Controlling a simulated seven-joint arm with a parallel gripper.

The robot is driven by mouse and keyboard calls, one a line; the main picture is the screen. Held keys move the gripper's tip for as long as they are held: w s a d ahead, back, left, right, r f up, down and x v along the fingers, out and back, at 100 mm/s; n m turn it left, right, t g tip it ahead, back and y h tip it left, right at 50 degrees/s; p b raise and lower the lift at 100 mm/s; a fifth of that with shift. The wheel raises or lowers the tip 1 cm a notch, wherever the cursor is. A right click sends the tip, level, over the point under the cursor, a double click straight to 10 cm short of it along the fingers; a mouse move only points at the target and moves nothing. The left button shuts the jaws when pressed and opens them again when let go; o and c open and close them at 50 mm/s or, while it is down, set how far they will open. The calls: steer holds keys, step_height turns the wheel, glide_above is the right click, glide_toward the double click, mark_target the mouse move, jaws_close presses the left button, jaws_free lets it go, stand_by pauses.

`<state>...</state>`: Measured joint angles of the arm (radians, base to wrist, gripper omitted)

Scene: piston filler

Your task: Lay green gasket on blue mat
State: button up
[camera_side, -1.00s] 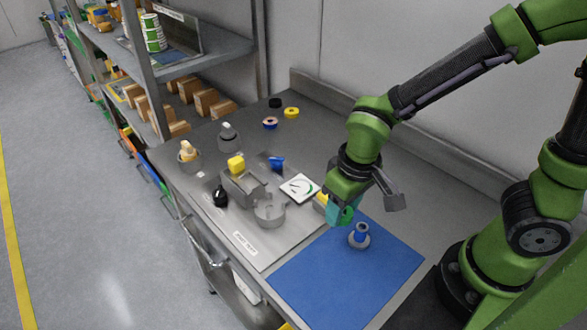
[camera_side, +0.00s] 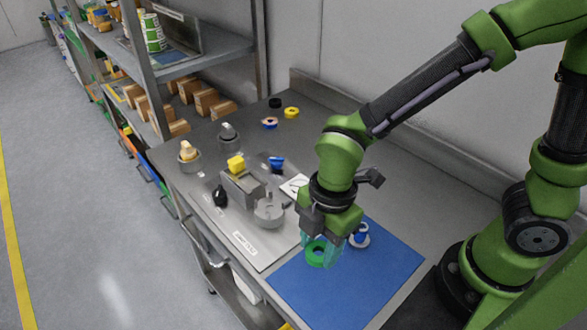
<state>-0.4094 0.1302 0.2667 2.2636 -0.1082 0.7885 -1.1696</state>
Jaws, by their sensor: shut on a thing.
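The green gasket (camera_side: 316,252) is a small ring under my gripper (camera_side: 321,250). My gripper points down with its fingers shut on the gasket. The blue mat (camera_side: 345,285) lies flat at the front right of the bench. The gasket shows over the mat's upper left part. I cannot tell whether it touches the mat or hangs just above it. The fingertips look see-through teal and partly cover the gasket.
A blue and grey piece (camera_side: 360,236) stands on the mat close to the right of my gripper. A grey fixture with a yellow block (camera_side: 236,163) and a white gauge card (camera_side: 294,186) sit to the left. The mat's front is clear.

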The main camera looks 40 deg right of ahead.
mark_target(315, 279)
step_height(315, 279, down, 8)
steer(key=shift+r, duration=0.25)
steer(key=shift+f, duration=0.1)
steer(key=o, duration=1)
steer(key=r, duration=0.4)
steer(key=d+r, duration=0.1)
steer(key=r, duration=0.6)
steer(key=shift+d+r, duration=0.2)
steer(key=shift+r, duration=0.15)
steer(key=shift+d+r+m+t+y, duration=0.1)
steer(key=shift+d+r+m+t, duration=1.1)
steer(key=shift+d+r+m, duration=1.85)
steer(key=shift+d+r+m+t+y, duration=0.1)
steer(key=shift+d+r+m+t, duration=1)
steer(key=shift+d+m, duration=2.25)
steer(key=shift+d+r+m+t+y, duration=0.1)
steer(key=shift+d+r+m+t, duration=1.45)
steer(key=shift+m, duration=3.15)
